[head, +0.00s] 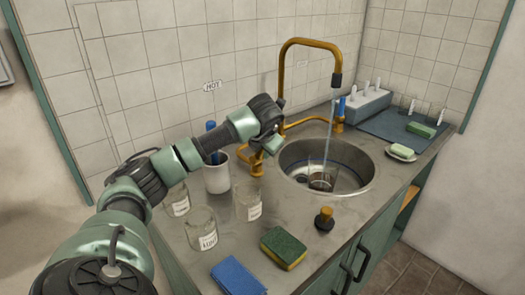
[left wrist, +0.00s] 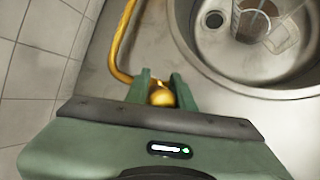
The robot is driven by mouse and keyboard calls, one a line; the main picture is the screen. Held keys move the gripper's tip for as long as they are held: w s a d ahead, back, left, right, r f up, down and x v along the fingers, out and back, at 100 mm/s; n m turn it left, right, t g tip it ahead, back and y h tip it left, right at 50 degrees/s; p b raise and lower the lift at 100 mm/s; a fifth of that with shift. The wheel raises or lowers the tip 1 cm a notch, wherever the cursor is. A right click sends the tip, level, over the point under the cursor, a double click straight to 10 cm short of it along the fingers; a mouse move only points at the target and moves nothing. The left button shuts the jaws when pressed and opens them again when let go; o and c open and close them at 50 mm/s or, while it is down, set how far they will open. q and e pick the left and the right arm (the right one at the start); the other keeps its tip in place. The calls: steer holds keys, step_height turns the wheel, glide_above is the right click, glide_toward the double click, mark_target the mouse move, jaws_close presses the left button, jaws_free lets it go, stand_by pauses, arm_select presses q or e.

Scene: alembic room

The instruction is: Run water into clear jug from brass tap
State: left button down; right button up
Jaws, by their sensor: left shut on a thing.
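The brass tap (head: 310,43) arches over the round steel sink (head: 290,155). A thin stream of water (head: 329,125) falls from its dark nozzle toward the clear jug (head: 322,181) in the basin. The jug also shows in the left wrist view (left wrist: 252,22); its water level is hard to tell. My left gripper (head: 270,146) is at the left brass valve of the tap, left of the sink. In the left wrist view its two green fingers (left wrist: 161,90) are shut on a round brass knob (left wrist: 162,97). My right gripper is not in view.
A white cup (head: 217,178) and several labelled glass jars (head: 201,230) stand below my left arm. A sponge (head: 284,248), a blue cloth (head: 238,277) and a stopper (head: 324,219) lie near the front edge. A soap dish (head: 400,153) is at right.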

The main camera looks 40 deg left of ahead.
arm_select(q)
steer(key=shift+a, duration=0.2)
steer(key=c, duration=1.2)
jaws_free()
steer(key=shift+c, duration=0.2)
steer(key=shift+a, duration=0.1)
steer(key=shift+s+d+r, duration=0.2)
steer(key=shift+d+r, duration=0.1)
steer(key=shift+r, duration=0.05)
steer(key=v, duration=0.6)
steer(key=shift+s+r+b, duration=0.25)
steer(key=shift+r+b, duration=0.1)
steer(key=shift+d, duration=0.15)
